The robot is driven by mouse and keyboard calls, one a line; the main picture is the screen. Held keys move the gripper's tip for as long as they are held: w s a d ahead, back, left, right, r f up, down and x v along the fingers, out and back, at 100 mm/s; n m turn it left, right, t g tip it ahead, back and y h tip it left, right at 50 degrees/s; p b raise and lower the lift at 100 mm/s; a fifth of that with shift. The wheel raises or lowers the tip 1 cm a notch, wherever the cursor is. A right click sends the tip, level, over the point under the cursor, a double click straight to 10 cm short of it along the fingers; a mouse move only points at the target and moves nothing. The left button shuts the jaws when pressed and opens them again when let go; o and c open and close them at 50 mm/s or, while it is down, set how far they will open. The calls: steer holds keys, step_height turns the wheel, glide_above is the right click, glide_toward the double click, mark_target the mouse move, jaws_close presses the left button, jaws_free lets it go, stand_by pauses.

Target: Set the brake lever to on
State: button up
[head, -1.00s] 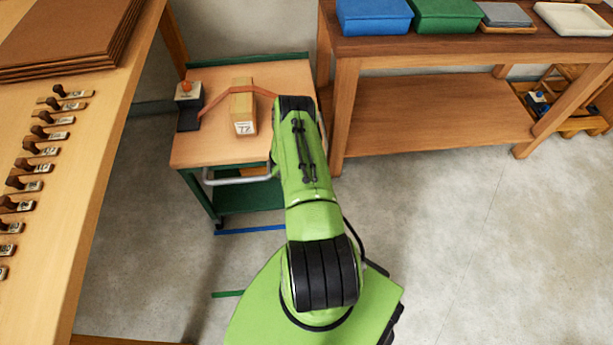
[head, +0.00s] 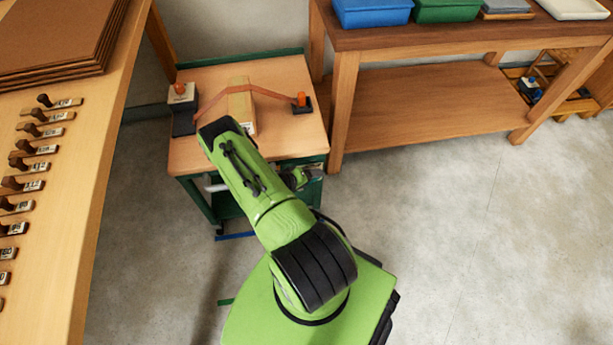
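A cart (head: 195,152) with a wooden top and green frame stands ahead of my base. I cannot make out for sure which part is the brake lever, or its setting. An orange knob on a small dark base (head: 302,104) is at the top's right side. A white and dark box (head: 182,97) with an orange knob is at its left. My green arm reaches over the cart's front edge.
A wooden block (head: 240,100) lies on the cart top under a reddish-brown band (head: 265,91). A grey handle (head: 214,186) is partly hidden by my arm. A workbench (head: 75,190) with several stamp-like tools is left. A shelf table (head: 430,100) stands right. Open floor lies right.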

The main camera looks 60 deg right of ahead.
steer(key=o, duration=1.5)
steer(key=p+v, duration=0.4)
steer(key=v, duration=1.1)
steer(key=shift+a+r+p, duration=0.25)
steer(key=shift+a+p, duration=0.05)
